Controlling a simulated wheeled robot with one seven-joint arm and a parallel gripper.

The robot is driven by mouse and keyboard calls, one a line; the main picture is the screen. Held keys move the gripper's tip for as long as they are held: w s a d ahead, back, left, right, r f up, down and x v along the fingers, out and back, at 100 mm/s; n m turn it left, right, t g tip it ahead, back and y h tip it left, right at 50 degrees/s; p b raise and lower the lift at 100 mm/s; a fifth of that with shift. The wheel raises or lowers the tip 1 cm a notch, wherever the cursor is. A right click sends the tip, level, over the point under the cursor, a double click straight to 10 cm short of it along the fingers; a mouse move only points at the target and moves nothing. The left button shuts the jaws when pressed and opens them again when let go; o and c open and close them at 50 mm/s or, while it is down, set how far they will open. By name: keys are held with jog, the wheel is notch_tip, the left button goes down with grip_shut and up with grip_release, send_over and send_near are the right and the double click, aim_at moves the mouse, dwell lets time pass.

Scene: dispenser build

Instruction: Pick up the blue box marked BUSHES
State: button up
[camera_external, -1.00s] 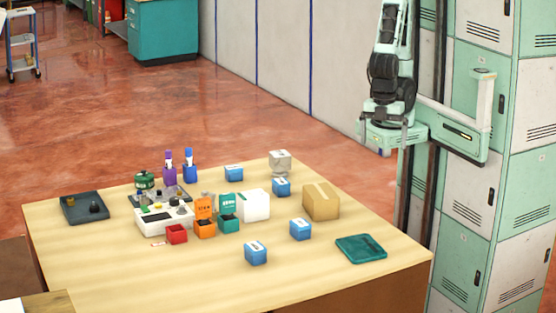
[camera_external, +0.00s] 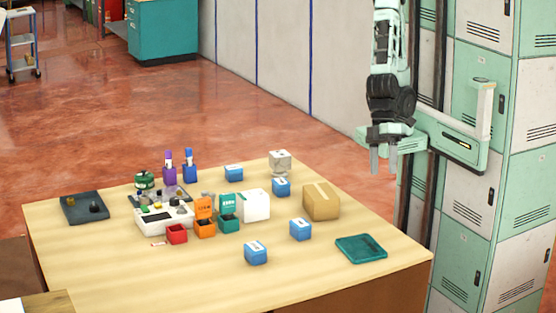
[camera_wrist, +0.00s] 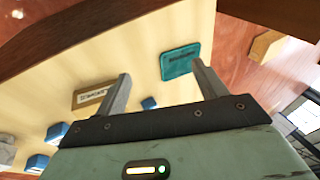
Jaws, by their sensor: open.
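Several blue boxes with white labels stand on the wooden table. One is at the front (camera_external: 256,252), one to its right (camera_external: 300,229), one behind near the grey block (camera_external: 281,187) and one at the back (camera_external: 233,173). Their lettering is too small to read, so I cannot tell which is marked BUSHES. My gripper (camera_external: 384,158) hangs in the air beyond the table's right side, apart from every box, with its fingers pointing down. In the wrist view its two fingers (camera_wrist: 161,88) are spread with nothing between them.
A cardboard box (camera_external: 321,201) and a teal tray (camera_external: 361,248) stand on the table's right part. The table's front is mostly clear.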

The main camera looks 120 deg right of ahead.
jog(key=w+a+f+m+t+y+b, duration=0.2)
jog(key=w+a+m+t, duration=0.1)
jog(key=w+a+m, duration=0.4)
jog(key=m+t+h+b, duration=0.6)
jog(key=m+t, duration=0.2)
jog(key=m, duration=2)
send_near(257, 249)
jog(key=w+f+p, duration=0.1)
jog(key=w+d+f+p, duration=0.1)
jog(key=w+p, duration=0.1)
jog(key=shift+d, duration=0.2)
jog(key=shift+f+p+x, duration=0.15)
jog(key=shift+p+x, duration=0.4)
jog(key=shift+x, duration=1)
jog(key=shift+f+p+x, duration=0.15)
jog(key=shift+p+x, duration=0.35)
jog(key=shift+x, duration=1.05)
jog(key=shift+s, duration=0.1)
jog(key=c, duration=1.1)
